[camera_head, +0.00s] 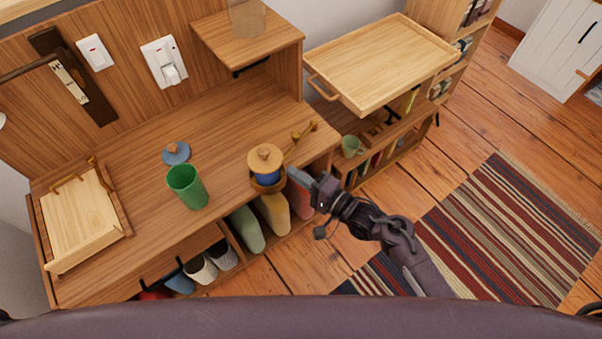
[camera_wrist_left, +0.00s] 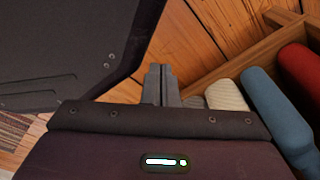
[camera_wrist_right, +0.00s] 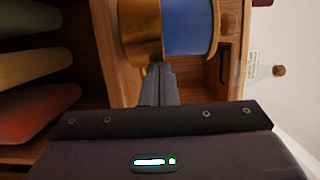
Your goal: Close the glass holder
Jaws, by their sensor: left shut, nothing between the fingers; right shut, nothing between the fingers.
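A blue jar (camera_head: 267,178) stands in a brass-coloured ring (camera_head: 262,187) at the cabinet's front edge, with a round wooden lid (camera_head: 265,158) on top. I take this to be the glass holder. In the right wrist view the blue body (camera_wrist_right: 188,25) and brass ring (camera_wrist_right: 140,32) lie just beyond my fingertips; I cannot tell if they touch. My right gripper (camera_head: 292,174) is shut and empty, just right of the ring. My left gripper (camera_wrist_left: 158,70) is shut and empty near shelved shoes, outside the head view.
A green cup (camera_head: 187,187) and a blue lid with knob (camera_head: 176,152) stand on the cabinet top (camera_head: 130,165). A wooden tray (camera_head: 80,220) is at left. Shoes (camera_head: 247,228) fill the shelf below. A second tray (camera_head: 380,60) is at back right.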

